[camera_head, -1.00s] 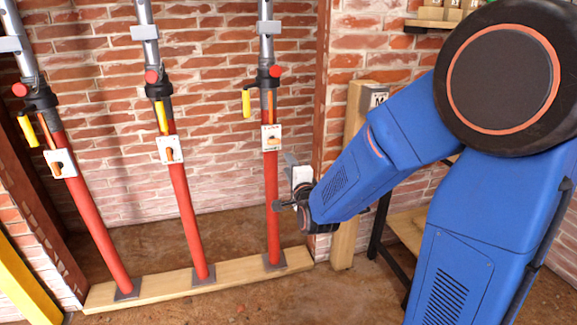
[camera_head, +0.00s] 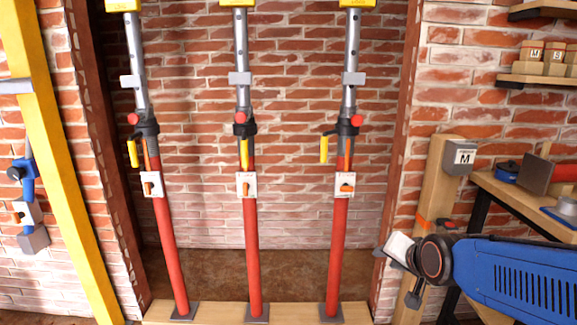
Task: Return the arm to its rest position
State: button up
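My blue arm (camera_head: 515,275) reaches in from the lower right edge. My gripper (camera_head: 397,272) is at its left end, in front of the wooden post right of the props. A small white block-like part (camera_head: 398,247) shows at the gripper; I cannot tell whether it belongs to it. Dark finger-like parts stick out to the left and below, but their gap is not clear. The gripper is apart from the right red prop (camera_head: 337,255). The middle prop (camera_head: 251,255) and left prop (camera_head: 168,255) stand upright in the brick recess.
The props stand on a wooden sill beam (camera_head: 222,314). A yellow beam (camera_head: 62,160) leans at left, near a blue and grey tool (camera_head: 28,205). A wooden post (camera_head: 437,190), a workbench (camera_head: 520,200) and shelves (camera_head: 545,80) are at right, close to my arm.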

jog(key=s+d+n+g, duration=0.1)
jog(key=s+n+g, duration=0.1)
jog(key=s, duration=0.8)
jog(key=s+d+f+n+g, duration=0.1)
jog(key=s+d+n+g, duration=0.1)
jog(key=s, duration=0.8)
jog(key=n+g, duration=0.1)
jog(key=n, duration=0.1)
jog(key=shift+s+d+f+n+h, duration=0.15)
jog(key=shift+s+d+n+h, duration=0.15)
jog(key=shift+s+n+h, duration=0.1)
